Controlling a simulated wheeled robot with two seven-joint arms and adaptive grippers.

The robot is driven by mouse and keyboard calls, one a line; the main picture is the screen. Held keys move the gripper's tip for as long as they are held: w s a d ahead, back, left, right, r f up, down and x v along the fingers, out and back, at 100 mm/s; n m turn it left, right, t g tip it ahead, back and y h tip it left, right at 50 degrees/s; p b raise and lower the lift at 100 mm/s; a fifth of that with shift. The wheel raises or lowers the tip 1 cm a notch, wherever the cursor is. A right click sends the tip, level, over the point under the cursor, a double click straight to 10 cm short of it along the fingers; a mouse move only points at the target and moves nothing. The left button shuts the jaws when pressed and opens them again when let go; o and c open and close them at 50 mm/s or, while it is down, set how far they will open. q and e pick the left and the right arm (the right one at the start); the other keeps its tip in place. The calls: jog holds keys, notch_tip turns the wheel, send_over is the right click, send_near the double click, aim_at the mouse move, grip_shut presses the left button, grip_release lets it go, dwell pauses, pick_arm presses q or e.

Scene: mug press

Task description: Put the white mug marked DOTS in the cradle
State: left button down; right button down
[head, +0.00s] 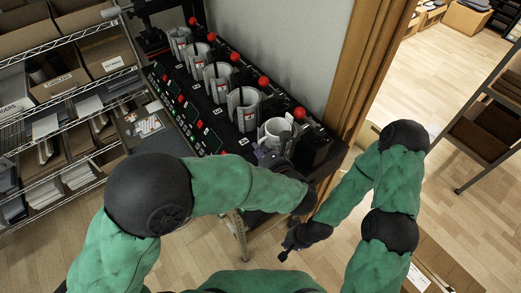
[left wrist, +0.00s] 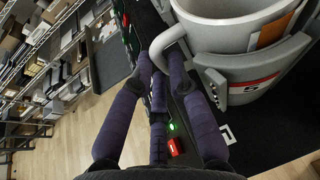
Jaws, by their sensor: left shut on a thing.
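A white mug (left wrist: 225,35) stands in or at the grey cradle (left wrist: 265,75) with a red label, in the left wrist view. In the head view this cradle (head: 272,133) is the nearest of the row, at the right end of the black press. My left gripper (head: 273,158) is beside it; in the left wrist view its dark fingers (left wrist: 167,72) are shut on the mug's handle (left wrist: 168,40). The DOTS marking is not visible. Whether the mug is fully seated cannot be told. My right gripper (head: 290,246) hangs low, away from the press; its jaws are unclear.
The press (head: 190,105) has several more grey cradles (head: 243,108) with red knobs (head: 264,81) behind them. A wire shelf with boxes (head: 62,85) stands at the left. A wooden door frame (head: 365,65) rises at the right. Floor is clear in front.

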pick_arm(q)
jog(key=c, duration=1.5)
grip_release()
jog(key=shift+f, duration=0.1)
jog(key=b+v, duration=0.1)
jog(key=v, duration=1.1)
